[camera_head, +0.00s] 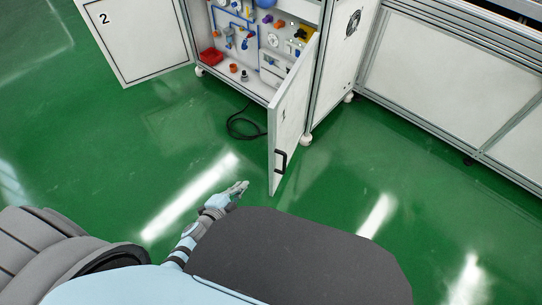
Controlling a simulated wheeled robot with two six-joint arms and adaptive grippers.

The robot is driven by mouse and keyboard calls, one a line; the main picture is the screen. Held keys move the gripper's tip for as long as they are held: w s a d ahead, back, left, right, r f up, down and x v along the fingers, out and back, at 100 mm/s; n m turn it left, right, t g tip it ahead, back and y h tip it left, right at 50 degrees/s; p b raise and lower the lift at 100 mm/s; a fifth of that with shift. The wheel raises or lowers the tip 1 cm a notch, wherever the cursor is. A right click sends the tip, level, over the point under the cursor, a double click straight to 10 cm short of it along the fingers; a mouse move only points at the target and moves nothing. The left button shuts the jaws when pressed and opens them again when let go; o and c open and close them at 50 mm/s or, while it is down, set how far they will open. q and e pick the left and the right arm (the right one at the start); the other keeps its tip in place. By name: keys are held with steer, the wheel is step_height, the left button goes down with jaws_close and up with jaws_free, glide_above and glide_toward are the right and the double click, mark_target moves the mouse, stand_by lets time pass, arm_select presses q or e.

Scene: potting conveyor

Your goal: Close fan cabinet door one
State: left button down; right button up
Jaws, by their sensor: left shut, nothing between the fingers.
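The right-hand cabinet door (288,120) stands open, swung out toward me and seen at a steep angle. A small mark on it is too small to read, and I take it as door one. Its black handle (281,161) is near the free edge. My left gripper (241,187) is shut and empty, a little left of the door's lower free edge and apparently apart from it. My right gripper is not in view.
The left door (140,38), marked 2, stands wide open. The fan cabinet (245,85) holds pipes, gauges and a red box (211,56). A black cable (243,125) lies on the green floor. A framed conveyor (450,70) stands at right.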

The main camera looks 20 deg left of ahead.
arm_select(q)
steer(key=w+d+r+m+t+h+b, duration=0.35)
steer(key=w+d+r+m+h, duration=0.3)
steer(key=r+m, duration=0.3)
steer(key=w+b, duration=0.3)
steer(key=w, duration=0.5)
steer(key=shift+w+y, duration=0.35)
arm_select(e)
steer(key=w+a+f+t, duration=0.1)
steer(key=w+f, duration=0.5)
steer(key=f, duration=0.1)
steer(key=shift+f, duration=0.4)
